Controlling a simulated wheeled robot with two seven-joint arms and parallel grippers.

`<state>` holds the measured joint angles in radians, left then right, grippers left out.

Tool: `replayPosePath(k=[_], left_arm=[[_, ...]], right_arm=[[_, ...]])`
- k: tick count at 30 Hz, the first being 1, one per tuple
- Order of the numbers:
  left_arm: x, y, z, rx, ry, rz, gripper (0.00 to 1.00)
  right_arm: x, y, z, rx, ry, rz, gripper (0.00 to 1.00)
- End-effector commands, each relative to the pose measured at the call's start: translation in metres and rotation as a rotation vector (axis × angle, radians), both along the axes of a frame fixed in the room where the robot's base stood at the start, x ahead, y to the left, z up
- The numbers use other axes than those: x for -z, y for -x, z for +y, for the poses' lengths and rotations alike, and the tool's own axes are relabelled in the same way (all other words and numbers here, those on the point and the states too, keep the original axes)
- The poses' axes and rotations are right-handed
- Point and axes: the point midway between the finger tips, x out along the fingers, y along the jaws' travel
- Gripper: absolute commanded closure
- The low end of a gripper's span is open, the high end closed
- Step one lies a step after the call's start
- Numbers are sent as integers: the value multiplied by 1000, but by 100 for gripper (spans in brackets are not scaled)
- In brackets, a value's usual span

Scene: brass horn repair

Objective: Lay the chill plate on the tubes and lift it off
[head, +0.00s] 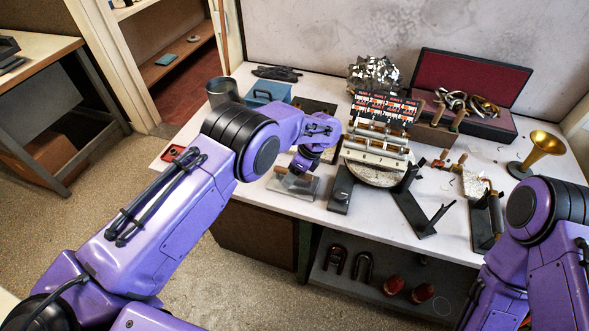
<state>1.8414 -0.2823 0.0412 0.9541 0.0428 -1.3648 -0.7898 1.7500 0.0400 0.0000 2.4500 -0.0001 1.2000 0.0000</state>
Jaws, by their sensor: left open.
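A flat grey plate with a brown bar on top, which looks like the chill plate (304,191), lies near the front left edge of the white bench. My left gripper (298,172) points down just above the brown bar and is open; its fingers partly hide the bar, and I cannot tell whether they touch it. The tubes (378,137) lie side by side in a holder on a round plate at the middle of the bench, to the right of my left gripper. My right arm shows at the right edge, but its gripper is out of view.
A dark block (340,190) and a black angled stand (425,215) are near the front edge. A striped card rack (386,106) stands behind the tubes. A red-lined case (470,75) is at the back right, a brass horn bell (545,145) at the right.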

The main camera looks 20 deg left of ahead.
Motion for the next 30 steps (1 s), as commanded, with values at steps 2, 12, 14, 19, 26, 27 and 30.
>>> replayPosePath(k=[2, 12, 14, 19, 26, 27, 30], left_arm=[[-8, -2, -3, 0, 0, -3, 46], [-82, -13, -36, 1, 1, -5, 46], [-93, -15, -41, 1, 1, -3, 46], [-109, -17, -47, 0, 1, -2, 46], [-112, -17, -47, 0, 0, 0, 46], [-111, -17, -47, 0, 0, 0, 46], [-111, -16, -47, 0, 0, 0, 46]], right_arm=[[3, 0, 0, 0, 0, 0, 57], [28, 0, 0, 0, 0, 0, 57], [30, 0, 0, 0, 0, 0, 57], [31, 0, 0, 0, 0, 0, 57], [31, 0, 0, 0, 0, 0, 57], [31, 0, 0, 0, 0, 0, 57], [31, 0, 0, 0, 0, 0, 57]])
